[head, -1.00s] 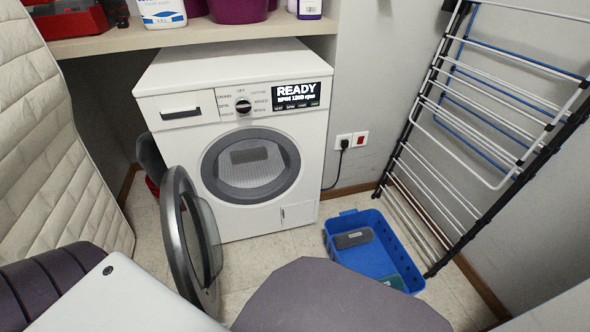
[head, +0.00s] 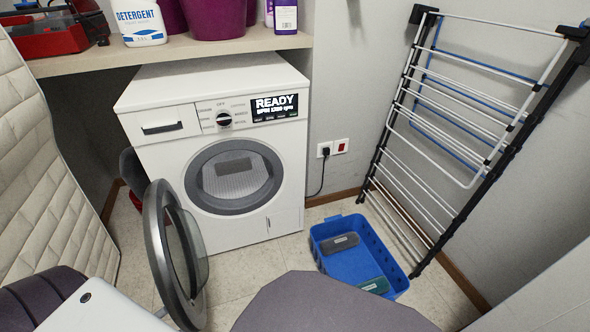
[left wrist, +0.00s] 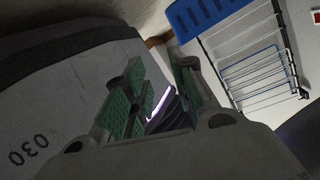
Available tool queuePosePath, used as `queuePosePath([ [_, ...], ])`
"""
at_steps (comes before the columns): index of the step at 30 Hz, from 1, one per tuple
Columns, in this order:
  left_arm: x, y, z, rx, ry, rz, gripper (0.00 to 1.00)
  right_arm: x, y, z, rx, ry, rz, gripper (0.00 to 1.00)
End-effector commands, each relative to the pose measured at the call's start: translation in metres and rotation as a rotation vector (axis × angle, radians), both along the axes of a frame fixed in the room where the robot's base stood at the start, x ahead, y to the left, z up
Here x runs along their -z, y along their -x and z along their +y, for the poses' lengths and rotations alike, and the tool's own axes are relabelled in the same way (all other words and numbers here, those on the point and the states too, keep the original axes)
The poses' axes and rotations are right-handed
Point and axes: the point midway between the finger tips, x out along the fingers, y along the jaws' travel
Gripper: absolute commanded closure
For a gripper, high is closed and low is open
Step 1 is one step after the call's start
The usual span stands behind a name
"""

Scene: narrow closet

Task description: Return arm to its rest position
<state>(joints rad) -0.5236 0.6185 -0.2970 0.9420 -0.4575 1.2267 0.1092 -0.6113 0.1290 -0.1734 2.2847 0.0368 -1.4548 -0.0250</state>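My left gripper (left wrist: 158,85) shows in the left wrist view, with green pads on its fingers. The fingers stand apart and no object is clearly held. A dark ribbed shape with a bright purple-white edge shows behind the gap; I cannot tell what it is. In the head view only links of my left arm show at the lower left, and its gripper is out of that picture. My right gripper is in neither view.
The washing machine (head: 144,96) has its round door (head: 165,240) swung open toward me. A blue crate (head: 322,258) holds dark blocks on the floor. A drying rack (head: 440,125) leans at the right wall. A shelf (head: 100,59) carries detergent (head: 138,22) and a red toolbox (head: 40,36).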

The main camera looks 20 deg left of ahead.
Motion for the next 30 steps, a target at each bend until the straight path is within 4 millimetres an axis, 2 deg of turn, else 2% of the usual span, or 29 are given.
queuePosePath([
  [11,-0.01,-0.015,-0.01,-0.061,-0.056,-0.022,0.74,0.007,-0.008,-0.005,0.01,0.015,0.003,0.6],
  [30,-0.034,-0.052,-0.036,-0.216,-0.219,-0.042,0.74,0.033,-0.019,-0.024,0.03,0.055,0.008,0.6],
])
